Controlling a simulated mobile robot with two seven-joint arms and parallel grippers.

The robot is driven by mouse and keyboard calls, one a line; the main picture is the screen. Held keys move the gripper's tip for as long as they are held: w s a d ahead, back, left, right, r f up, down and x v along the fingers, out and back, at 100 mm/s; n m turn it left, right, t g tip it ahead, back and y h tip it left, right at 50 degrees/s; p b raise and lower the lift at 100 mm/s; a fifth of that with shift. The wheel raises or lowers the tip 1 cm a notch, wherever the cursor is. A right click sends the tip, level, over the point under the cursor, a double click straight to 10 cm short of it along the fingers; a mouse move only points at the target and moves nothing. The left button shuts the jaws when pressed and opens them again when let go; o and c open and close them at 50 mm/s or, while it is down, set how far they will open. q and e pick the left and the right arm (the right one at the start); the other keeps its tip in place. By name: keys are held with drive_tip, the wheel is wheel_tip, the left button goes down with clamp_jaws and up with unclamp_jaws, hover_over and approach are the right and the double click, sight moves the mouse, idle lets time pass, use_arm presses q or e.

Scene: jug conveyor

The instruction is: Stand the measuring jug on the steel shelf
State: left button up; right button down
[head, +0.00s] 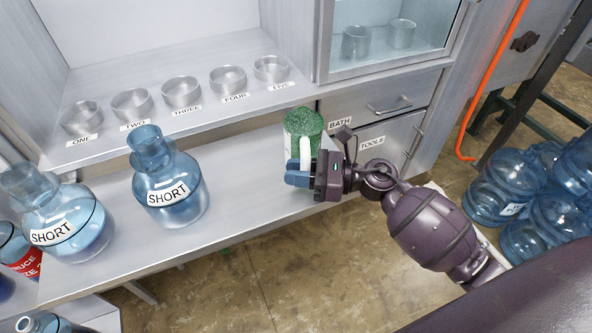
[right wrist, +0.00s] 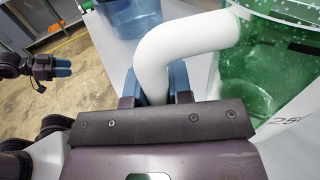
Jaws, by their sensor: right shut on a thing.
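The measuring jug (head: 303,130) is green and translucent with a white handle. It is close and partly cut off in the right wrist view (right wrist: 270,60). My right gripper (head: 298,178) is shut on the white handle (right wrist: 185,45), with its blue fingers either side of it. The jug looks upright above the right part of the long steel surface (head: 250,170); I cannot tell whether its base touches. A steel shelf (head: 215,108) with round holders labelled ONE to FIVE lies behind. My left gripper (right wrist: 62,68) shows small in the right wrist view, its opening unclear.
Two blue bottles labelled SHORT, one nearer the middle (head: 170,185) and one at the left (head: 65,220), stand left of the jug. Drawers marked BATH (head: 385,100) and TOOLS (head: 385,145) are just right of it. Large blue bottles (head: 510,185) stand at the far right.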

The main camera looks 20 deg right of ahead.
drive_tip(key=shift+f, duration=0.2)
drive_tip(key=c, duration=1.2)
unclamp_jaws()
drive_tip(key=shift+o, duration=0.8)
use_arm(q)
drive_tip(key=shift+s+a+f, duration=0.1)
drive_tip(key=shift+s+f, duration=0.35)
drive_tip(key=shift+s, duration=0.05)
use_arm(e)
drive_tip(key=shift+r, duration=0.1)
drive_tip(key=shift+r, duration=0.2)
use_arm(q)
drive_tip(key=shift+w+b, duration=0.25)
drive_tip(key=shift+b, duration=0.05)
use_arm(e)
drive_tip(key=v, duration=1.2)
